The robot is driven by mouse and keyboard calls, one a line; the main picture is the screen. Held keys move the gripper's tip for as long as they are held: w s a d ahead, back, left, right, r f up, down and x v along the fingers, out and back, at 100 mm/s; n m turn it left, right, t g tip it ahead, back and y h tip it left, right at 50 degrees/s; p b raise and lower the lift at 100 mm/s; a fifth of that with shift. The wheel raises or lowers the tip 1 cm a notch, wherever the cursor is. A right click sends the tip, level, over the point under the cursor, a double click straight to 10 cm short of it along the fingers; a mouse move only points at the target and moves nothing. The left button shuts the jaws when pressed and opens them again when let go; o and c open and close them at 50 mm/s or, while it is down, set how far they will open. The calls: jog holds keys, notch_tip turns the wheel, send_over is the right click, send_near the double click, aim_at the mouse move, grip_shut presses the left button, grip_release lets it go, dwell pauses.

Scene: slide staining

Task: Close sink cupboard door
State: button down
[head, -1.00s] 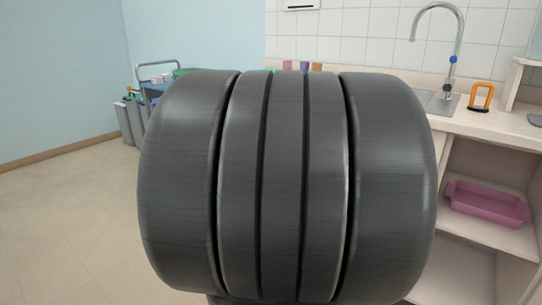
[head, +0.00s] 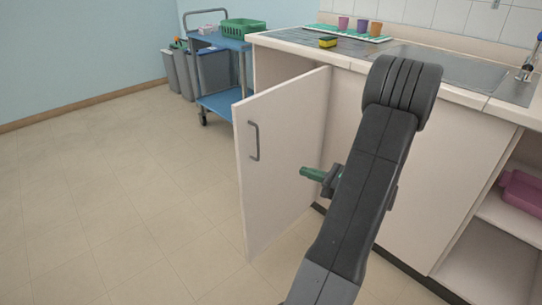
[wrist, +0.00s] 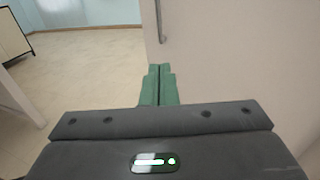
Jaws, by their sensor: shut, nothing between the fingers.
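The sink cupboard door (head: 285,115) is a pale panel standing open. Its right edge meets the cupboard front and its free left edge juts into the room. A grey bar handle (head: 254,141) sits near the free edge, on the face turned to me. In the wrist view the door (wrist: 240,60) fills the right side, with the handle (wrist: 160,20) at the top. My gripper (head: 303,172) has green fingers and is in front of the door's handle face, right of the handle. The fingers (wrist: 160,70) are together and empty. I cannot tell whether they touch the door.
The counter (head: 455,92) with the sink runs above the cupboard and holds a yellow sponge (head: 328,42) and several cups. A blue trolley (head: 222,100) and grey bins (head: 180,72) stand behind the door. An open shelf with a pink tray (head: 522,190) is at right. The left floor is clear.

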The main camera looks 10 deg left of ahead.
jog(key=b+x, duration=0.4)
jog(key=x, duration=1)
jog(key=shift+w, duration=0.1)
